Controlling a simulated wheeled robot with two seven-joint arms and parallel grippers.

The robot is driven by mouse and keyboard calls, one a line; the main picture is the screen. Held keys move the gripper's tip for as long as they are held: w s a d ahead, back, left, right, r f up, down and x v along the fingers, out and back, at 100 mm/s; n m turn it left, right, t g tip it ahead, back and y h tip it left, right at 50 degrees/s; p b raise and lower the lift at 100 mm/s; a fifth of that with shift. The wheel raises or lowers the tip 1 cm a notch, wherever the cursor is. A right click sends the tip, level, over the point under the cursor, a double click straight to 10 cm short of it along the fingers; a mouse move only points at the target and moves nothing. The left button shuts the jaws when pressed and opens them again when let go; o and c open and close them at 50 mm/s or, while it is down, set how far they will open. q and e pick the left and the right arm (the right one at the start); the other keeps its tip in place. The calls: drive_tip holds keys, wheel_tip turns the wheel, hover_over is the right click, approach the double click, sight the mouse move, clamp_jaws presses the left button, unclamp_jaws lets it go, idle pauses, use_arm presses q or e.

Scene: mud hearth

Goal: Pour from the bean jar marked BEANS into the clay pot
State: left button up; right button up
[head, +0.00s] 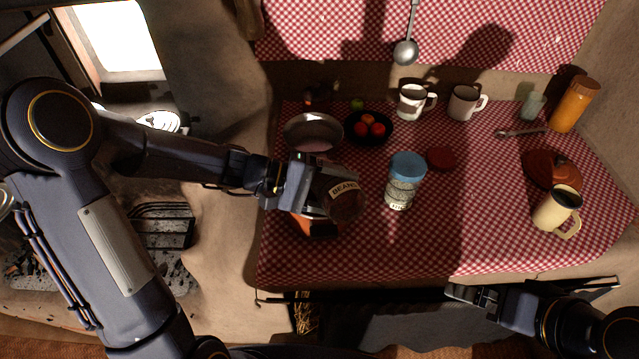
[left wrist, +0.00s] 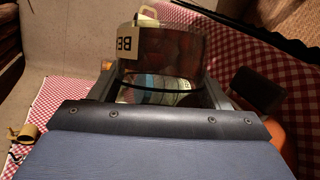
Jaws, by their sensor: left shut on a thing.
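My left gripper (head: 318,192) is shut on the bean jar (head: 347,205), a dark glass jar with a pale BEANS label, above the table's left part. In the left wrist view the bean jar (left wrist: 175,55) shows reddish-brown contents between the fingers (left wrist: 160,90). I cannot tell its exact tilt. An orange object (head: 308,226), perhaps the clay pot, is mostly hidden below my left gripper; orange also shows at the wrist view's right edge (left wrist: 287,143). My right gripper (head: 475,298) is at the table's front edge, apart from the objects; its jaw opening is unclear.
A blue-lidded jar (head: 405,180) stands right of the bean jar. A metal bowl (head: 314,133) and a black bowl of red fruit (head: 368,128) are behind. A dark red disc (head: 440,158), terracotta lid-like piece (head: 552,170) and cream mug (head: 557,209) lie right. The front middle is clear.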

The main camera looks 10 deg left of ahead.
use_arm(q)
drive_tip(key=shift+w+a+r+n+g+h+p, duration=0.35)
drive_tip(key=shift+w+r+n+h+p, duration=0.25)
drive_tip(key=shift+r+n+h+p, duration=0.3)
idle(1.6)
drive_tip(key=shift+w+a+r+n+h+p, duration=0.3)
drive_tip(key=shift+w+n, duration=0.1)
drive_tip(key=shift+n, duration=0.15)
drive_tip(key=shift+w+a+r+n+h+p, duration=0.25)
drive_tip(key=shift+w+n+h, duration=0.1)
drive_tip(key=shift+n, duration=0.2)
idle(2.1)
